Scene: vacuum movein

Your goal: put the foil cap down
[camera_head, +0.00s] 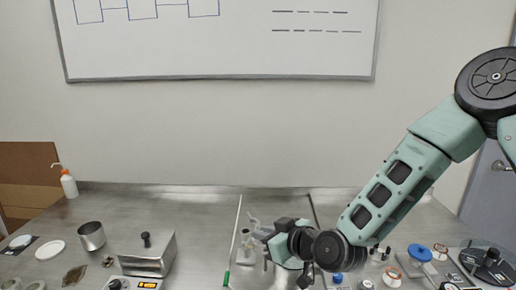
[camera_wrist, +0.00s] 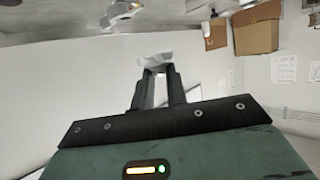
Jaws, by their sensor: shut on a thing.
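My gripper (camera_wrist: 158,80) is shut on the foil cap (camera_wrist: 155,59), a small pale silvery piece pinched at the fingertips in the wrist view. In the head view my gripper (camera_head: 262,234) is low over the middle of the steel bench, pointing left. The foil cap is too small there to tell apart from the pale grey things around the fingertips. I cannot tell from these views how far the cap is above the bench.
The steel bench (camera_head: 195,208) has bare room at the back left. A metal box with a black knob (camera_head: 148,258), a metal beaker (camera_head: 91,236) and a white dish (camera_head: 49,249) stand left. A green-tipped rod (camera_head: 233,240) lies near my gripper. A blue-topped item (camera_head: 420,253) and several small items crowd the right.

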